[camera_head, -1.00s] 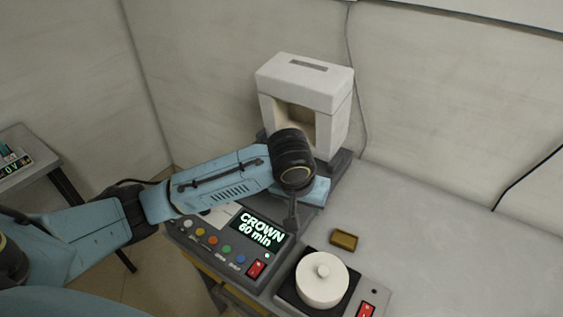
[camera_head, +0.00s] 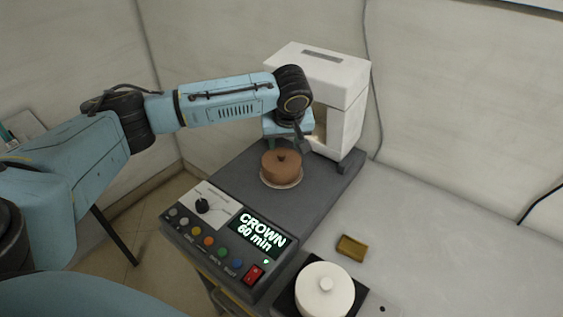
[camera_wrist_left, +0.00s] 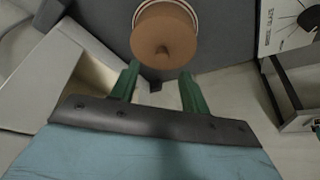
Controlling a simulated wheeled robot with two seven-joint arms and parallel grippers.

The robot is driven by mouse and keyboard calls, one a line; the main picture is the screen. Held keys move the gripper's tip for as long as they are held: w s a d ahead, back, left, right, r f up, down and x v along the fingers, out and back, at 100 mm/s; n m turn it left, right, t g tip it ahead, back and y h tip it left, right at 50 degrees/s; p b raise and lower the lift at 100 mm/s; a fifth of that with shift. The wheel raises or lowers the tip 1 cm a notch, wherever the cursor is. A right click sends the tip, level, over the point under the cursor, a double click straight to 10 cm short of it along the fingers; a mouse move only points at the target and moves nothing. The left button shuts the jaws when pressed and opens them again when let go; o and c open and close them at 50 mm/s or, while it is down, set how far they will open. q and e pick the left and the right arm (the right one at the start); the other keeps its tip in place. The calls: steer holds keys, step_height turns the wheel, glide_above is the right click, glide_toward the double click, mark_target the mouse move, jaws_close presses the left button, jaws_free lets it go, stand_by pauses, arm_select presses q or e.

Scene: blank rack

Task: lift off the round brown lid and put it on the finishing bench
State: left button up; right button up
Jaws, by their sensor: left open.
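The round brown lid (camera_head: 281,166), with a small knob on top, sits on a pale round base on the dark grey deck in front of the white furnace. In the left wrist view the lid (camera_wrist_left: 165,36) is just beyond the fingertips, its knob pointing toward the gripper. My left gripper (camera_head: 300,145) is above and just behind the lid, and its fingers partly blend with the dark wrist. In the left wrist view the two green fingers (camera_wrist_left: 158,84) are apart with nothing between them. My right gripper does not show. I cannot tell which surface is the finishing bench.
The white furnace (camera_head: 343,128) stands close behind the gripper. A control panel (camera_head: 222,240) reading "CROWN 60 min" is in front of the deck. A white lidded pot (camera_head: 324,291) and a small brass tray (camera_head: 351,248) are at right. The pale tabletop (camera_head: 450,250) is mostly clear.

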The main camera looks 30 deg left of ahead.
mark_target(281, 154)
arm_select(q)
steer(key=shift+a+b+x, duration=0.1)
steer(key=shift+b+x, duration=0.1)
steer(key=shift+x, duration=1.3)
steer(key=shift+a+b+x, duration=0.15)
steer(key=shift+b+x, duration=0.05)
steer(key=shift+x, duration=1.3)
steer(key=shift+r, duration=0.1)
jaws_close()
